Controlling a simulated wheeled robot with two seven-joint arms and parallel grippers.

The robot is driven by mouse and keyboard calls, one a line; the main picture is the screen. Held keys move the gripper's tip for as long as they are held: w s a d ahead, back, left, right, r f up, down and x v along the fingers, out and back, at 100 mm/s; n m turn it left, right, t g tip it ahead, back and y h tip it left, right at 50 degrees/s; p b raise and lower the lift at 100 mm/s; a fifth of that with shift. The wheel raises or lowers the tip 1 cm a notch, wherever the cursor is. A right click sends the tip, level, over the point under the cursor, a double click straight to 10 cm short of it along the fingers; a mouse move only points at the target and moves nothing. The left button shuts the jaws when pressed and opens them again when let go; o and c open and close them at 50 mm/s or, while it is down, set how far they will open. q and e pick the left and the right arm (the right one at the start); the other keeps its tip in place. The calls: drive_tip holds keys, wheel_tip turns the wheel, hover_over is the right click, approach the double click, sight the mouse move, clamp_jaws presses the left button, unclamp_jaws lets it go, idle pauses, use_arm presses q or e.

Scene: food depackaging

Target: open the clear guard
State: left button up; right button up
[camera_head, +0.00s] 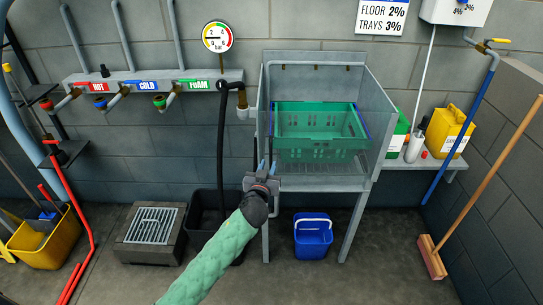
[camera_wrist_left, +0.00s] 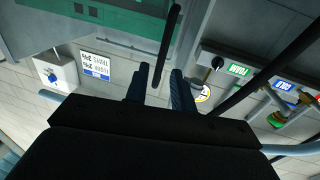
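A metal wash stand with see-through grey side panels (camera_head: 374,100) holds a green crate (camera_head: 320,149). The clear guard is hard to tell apart from these panels; a pale see-through sheet (camera_wrist_left: 40,22) covers the crate's green in the left wrist view. My left gripper (camera_head: 267,168) is at the stand's front left corner, below the crate's rim. In the left wrist view its two fingers (camera_wrist_left: 161,88) are apart, with a dark rod (camera_wrist_left: 168,42) showing between and beyond their tips. I cannot tell whether they touch it. My right gripper is out of view.
A black hose (camera_head: 222,140) hangs left of the stand above a black bin (camera_head: 203,215). A blue bucket (camera_head: 313,236) stands under the stand. A yellow canister (camera_head: 450,130) is on the right shelf. A broom (camera_head: 432,258) leans at right.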

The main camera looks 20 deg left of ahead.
sight(271, 157)
use_arm(q)
drive_tip(key=shift+w+a+p, duration=0.2)
drive_tip(key=shift+w+p, duration=0.15)
drive_tip(key=shift+w, duration=1.15)
drive_tip(key=shift+w+a+p, duration=0.15)
drive_tip(key=shift+w+p, duration=0.2)
drive_tip(key=shift+w, duration=1.15)
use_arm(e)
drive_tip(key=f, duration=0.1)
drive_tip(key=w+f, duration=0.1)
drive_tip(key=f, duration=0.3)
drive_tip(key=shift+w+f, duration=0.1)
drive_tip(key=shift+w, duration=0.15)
use_arm(q)
clamp_jaws()
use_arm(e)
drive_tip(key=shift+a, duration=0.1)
